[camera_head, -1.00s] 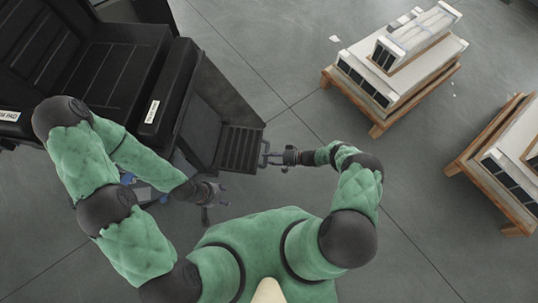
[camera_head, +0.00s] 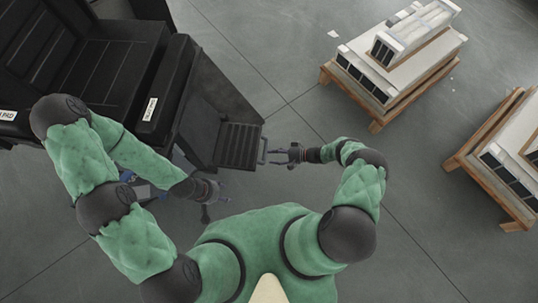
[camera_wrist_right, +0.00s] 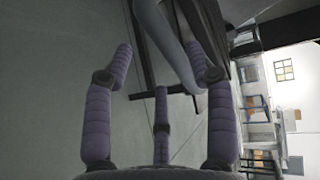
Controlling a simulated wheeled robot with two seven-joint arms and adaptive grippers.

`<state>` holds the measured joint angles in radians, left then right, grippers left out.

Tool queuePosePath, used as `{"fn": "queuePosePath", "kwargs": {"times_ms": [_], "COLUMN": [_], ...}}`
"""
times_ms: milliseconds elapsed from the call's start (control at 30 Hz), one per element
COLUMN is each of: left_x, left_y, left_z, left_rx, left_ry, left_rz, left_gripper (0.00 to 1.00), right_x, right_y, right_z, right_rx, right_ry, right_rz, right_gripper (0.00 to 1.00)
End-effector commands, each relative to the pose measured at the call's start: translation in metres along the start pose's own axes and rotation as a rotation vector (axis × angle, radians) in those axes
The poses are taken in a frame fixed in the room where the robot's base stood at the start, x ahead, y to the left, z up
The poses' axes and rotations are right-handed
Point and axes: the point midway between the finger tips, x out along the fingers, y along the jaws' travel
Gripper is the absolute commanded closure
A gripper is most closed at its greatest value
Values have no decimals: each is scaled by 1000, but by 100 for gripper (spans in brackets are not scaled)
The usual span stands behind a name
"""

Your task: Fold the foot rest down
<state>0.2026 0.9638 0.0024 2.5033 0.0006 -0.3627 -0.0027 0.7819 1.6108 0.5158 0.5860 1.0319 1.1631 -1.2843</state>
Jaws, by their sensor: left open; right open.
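The foot rest (camera_head: 238,146) is a dark ribbed panel at the front of the black seat, its ribbed face turned up toward the head camera. A thin loop-shaped bar (camera_head: 264,150) sits at its right end. My right gripper (camera_head: 279,154) is open just right of this bar, close to it; contact cannot be told. In the right wrist view its spread purple-grey fingers (camera_wrist_right: 165,80) have a grey bar (camera_wrist_right: 160,35) beyond and partly between them. My left gripper (camera_head: 218,203) is open and empty, below the foot rest and apart from it.
The large black seat (camera_head: 110,75) fills the upper left. Two wooden pallets with white stacked goods stand at the right, one upper (camera_head: 376,126) and one lower (camera_head: 513,226). The grey floor (camera_head: 310,215) between them and the seat is clear.

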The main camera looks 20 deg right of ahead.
Motion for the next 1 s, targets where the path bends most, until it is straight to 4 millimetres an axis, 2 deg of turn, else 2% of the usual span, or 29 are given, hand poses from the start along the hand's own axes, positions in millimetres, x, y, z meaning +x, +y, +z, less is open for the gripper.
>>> {"fn": "queuePosePath", "kwargs": {"times_ms": [33, 200, 400, 600, 1000], "left_x": [0, 0, 0, 0, 0], "left_y": [0, 0, 0, 0, 0], "left_z": [0, 0, 0, 0, 0], "left_rx": [0, 0, 0, 0, 0], "left_ry": [0, 0, 0, 0, 0], "left_rz": [0, 0, 0, 0, 0], "left_gripper": [46, 46, 46, 46, 46], "right_x": [-12, -46, -76, -88, -89], "right_y": [0, 1, 1, 1, 1], "right_z": [-1, 0, 1, 2, 2], "right_rx": [2, 2, 3, 2, 2], "right_ry": [5, 3, 1, -1, -1], "right_rz": [0, 1, 0, 0, 0], "right_gripper": [44, 44, 44, 44, 44]}}
